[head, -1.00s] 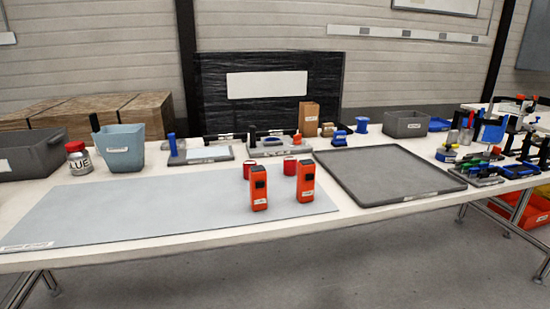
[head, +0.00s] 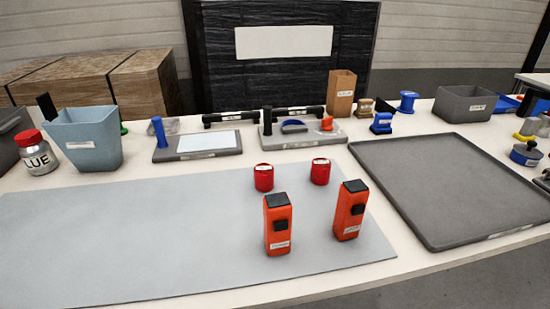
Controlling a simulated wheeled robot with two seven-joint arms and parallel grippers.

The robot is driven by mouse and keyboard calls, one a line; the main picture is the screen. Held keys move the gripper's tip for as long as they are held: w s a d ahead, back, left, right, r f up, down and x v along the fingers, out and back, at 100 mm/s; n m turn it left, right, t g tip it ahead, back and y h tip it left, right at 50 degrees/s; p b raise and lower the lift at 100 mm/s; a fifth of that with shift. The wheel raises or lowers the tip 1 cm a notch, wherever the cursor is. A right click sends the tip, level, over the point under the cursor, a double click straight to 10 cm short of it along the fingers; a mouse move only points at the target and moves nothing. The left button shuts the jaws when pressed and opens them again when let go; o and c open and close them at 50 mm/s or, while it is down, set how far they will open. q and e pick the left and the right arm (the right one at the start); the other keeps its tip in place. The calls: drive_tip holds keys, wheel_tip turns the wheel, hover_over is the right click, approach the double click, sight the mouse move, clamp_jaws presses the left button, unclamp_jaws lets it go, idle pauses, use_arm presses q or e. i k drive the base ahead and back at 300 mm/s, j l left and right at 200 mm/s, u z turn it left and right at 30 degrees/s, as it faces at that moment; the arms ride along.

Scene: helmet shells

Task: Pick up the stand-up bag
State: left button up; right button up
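A brown upright bag-like item (head: 341,93) with a small white label stands at the back of the table, in front of the black panel. It looks like the stand-up bag; its label is too small to read. It stands upright, with a grey fixture to its left and small brown and blue items to its right. Neither of my grippers shows in the head view, so nothing is seen touching the bag.
Two orange devices (head: 278,224) and two red cylinders (head: 264,177) stand on the grey mat (head: 120,240). An empty dark tray (head: 450,185) lies to the right. A grey bin (head: 465,104), blue bin (head: 84,140) and glue bottle (head: 37,153) stand on the table.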

sight(91, 138)
drive_tip(key=u, duration=1.25)
